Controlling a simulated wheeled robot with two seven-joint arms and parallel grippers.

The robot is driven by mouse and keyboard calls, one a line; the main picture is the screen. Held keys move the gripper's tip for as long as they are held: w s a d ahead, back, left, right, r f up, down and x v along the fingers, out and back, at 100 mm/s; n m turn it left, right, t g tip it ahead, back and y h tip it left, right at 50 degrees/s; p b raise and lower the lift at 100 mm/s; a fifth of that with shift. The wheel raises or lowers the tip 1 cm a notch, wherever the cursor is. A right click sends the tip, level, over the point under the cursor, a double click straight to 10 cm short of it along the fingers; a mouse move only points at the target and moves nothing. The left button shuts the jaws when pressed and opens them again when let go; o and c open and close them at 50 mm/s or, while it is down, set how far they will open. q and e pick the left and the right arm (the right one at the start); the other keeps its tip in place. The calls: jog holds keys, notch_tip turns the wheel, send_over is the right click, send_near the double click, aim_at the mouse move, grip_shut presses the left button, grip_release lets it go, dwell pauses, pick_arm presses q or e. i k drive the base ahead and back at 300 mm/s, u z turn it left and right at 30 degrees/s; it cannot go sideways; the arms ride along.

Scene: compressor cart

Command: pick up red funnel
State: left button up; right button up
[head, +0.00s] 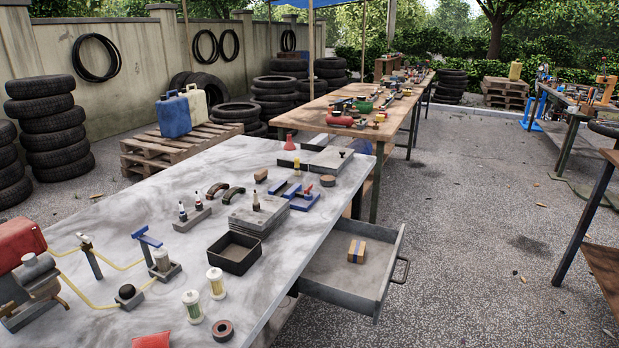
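A small red funnel (290,143) stands near the far edge of the grey-white marbled table (110,222). It looks upright with its narrow end up. A grey flat block with a small box on its left end (287,158) lies just in front of it and to the right. Neither of my grippers is in view.
A black open tray (234,254), grey blocks (258,215), a blue fixture (302,196) and two jars (217,284) stand on the table. A red compressor (22,243) with yellow hoses is at left. An open drawer (335,290) sticks out at right, holding a small box (356,251).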

aim_at(289, 145)
jog(key=u, duration=0.65)
jog(key=k, duration=0.55)
jog(key=z, duration=1)
jog(key=i, duration=0.45)
jog(key=k, duration=0.55)
jog(key=z, duration=0.6)
jog(key=i, duration=5.25)
